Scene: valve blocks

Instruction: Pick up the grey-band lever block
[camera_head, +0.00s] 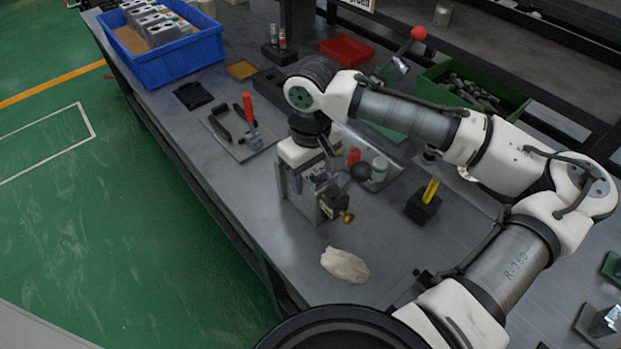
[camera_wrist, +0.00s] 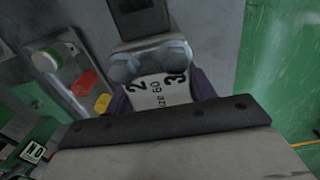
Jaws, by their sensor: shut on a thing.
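A metal valve block (camera_head: 326,200) with a black-knobbed lever (camera_head: 361,173) and a brass fitting (camera_head: 347,216) is at the middle of the bench. My gripper (camera_head: 303,183) comes down on it from above and is shut on it. In the wrist view, the block's light face (camera_wrist: 160,92) with black print lies between the purple fingers of my gripper (camera_wrist: 160,98). I cannot make out a grey band on the block. I cannot tell whether its base touches the bench.
A crumpled pale cloth (camera_head: 345,265) lies in front of the block. A tray (camera_head: 236,133) with a red-handled tool is behind left. A blue crate (camera_head: 176,66) holds several blocks. A black holder with a yellow item (camera_head: 424,205) stands right. Bench left of the block is clear.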

